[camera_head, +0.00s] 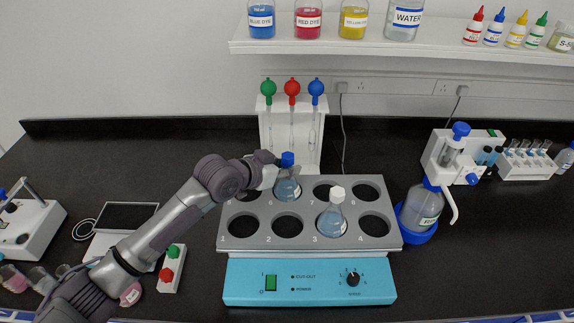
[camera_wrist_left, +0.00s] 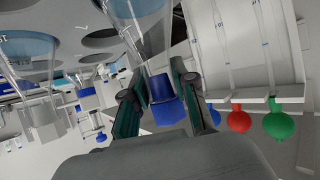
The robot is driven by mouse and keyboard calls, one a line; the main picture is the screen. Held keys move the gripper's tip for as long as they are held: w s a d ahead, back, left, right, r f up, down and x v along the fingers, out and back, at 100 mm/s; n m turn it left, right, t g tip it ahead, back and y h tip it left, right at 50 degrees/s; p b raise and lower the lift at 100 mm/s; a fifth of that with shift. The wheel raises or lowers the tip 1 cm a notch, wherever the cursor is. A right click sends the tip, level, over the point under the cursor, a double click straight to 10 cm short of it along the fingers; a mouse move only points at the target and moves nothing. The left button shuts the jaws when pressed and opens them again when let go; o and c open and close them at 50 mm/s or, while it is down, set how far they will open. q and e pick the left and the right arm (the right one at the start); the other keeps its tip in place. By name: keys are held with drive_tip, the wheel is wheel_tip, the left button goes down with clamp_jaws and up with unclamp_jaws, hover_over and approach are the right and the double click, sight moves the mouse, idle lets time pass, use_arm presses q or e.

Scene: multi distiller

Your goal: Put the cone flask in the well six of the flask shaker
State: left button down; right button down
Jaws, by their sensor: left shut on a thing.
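A cone flask (camera_head: 287,188) with light blue liquid and a blue cap (camera_head: 287,159) stands upright in the second hole from the left in the back row of the grey shaker top (camera_head: 310,244), well six. I cannot tell whether it rests on the bottom. My left gripper (camera_head: 277,164) is shut at the flask's cap. In the left wrist view, the blue cap (camera_wrist_left: 162,98) shows between its two fingers, with the glass neck behind. A second flask (camera_head: 331,221) with a white cap stands in well three. My right gripper is not in view.
The other wells are empty. A rack of pipettes (camera_head: 291,130) with coloured bulbs stands close behind the shaker. A blue-based bottle dispenser (camera_head: 421,208) stands to its right. Bottles line the shelf (camera_head: 420,42) above. The black bench front right is clear.

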use_arm(q)
drive_tip(key=c, duration=0.9)
unclamp_jaws()
drive_tip(key=shift+f, duration=0.1)
drive_tip(key=shift+s+a+r, duration=0.1)
drive_tip(key=shift+r, duration=0.1)
drive_tip(key=b+v, duration=0.2)
drive_tip(key=v, duration=0.9)
drive_tip(key=shift+s+a+r, duration=0.15)
drive_tip(key=shift+s+a, duration=0.05)
drive_tip(key=shift+s, duration=0.05)
